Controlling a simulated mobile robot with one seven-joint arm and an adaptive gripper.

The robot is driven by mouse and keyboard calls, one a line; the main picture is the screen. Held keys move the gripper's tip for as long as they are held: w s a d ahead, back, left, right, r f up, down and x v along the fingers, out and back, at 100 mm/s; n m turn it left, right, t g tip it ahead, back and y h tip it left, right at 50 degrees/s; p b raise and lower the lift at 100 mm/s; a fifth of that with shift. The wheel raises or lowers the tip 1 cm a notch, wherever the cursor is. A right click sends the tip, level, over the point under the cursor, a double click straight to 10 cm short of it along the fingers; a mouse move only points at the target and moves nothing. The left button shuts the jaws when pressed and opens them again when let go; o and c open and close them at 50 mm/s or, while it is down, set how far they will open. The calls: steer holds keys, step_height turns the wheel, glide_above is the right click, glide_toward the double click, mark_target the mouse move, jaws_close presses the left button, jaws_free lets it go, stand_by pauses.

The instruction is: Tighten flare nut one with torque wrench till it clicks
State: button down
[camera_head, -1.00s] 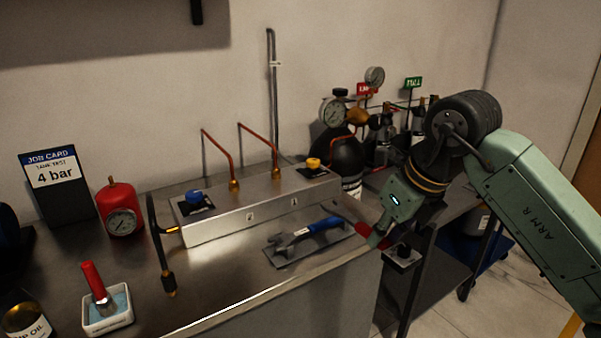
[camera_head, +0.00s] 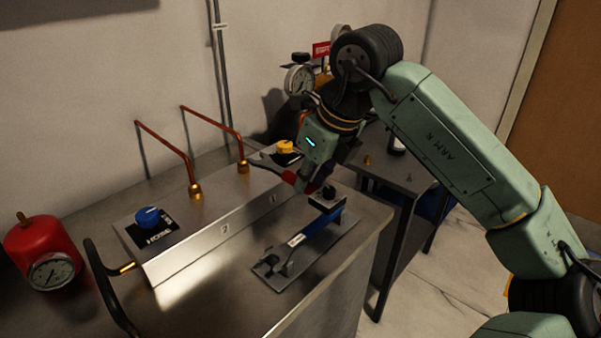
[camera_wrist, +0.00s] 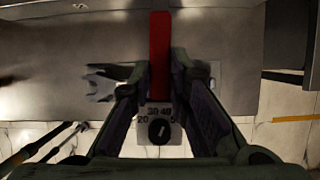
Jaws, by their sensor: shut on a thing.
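My gripper (camera_head: 312,186) is shut on the red handle of the torque wrench (camera_head: 289,177), above the right end of the metal block. The wrench's grey head points left to flare nut one (camera_head: 243,167), the brass nut on the right copper pipe behind label 1. I cannot tell whether head and nut touch. In the wrist view the red handle (camera_wrist: 160,55) runs up between my fingers (camera_wrist: 160,100), with a numbered dial plate (camera_wrist: 150,112) at its near end. The nut cannot be made out there.
A blue-handled spanner (camera_head: 322,232) lies on a grey holder (camera_head: 335,247) in front of the metal block (camera_head: 205,242). A blue knob (camera_head: 148,216) and a yellow knob (camera_head: 284,147) sit on the block. A red gauge canister (camera_head: 41,250) stands at left. Bench front is clear.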

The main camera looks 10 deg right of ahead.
mark_target(290, 174)
steer(key=shift+s+d+r, duration=0.1)
steer(key=shift+b+x, duration=1.6)
steer(key=shift+x, duration=0.35)
steer(key=shift+w, duration=0.2)
steer(key=shift+w+a, duration=0.7)
steer(key=shift+w, duration=0.05)
steer(key=shift+w+a+b, duration=0.4)
steer(key=shift+w+a, duration=0.15)
steer(key=shift+w, duration=0.3)
stand_by(1.3)
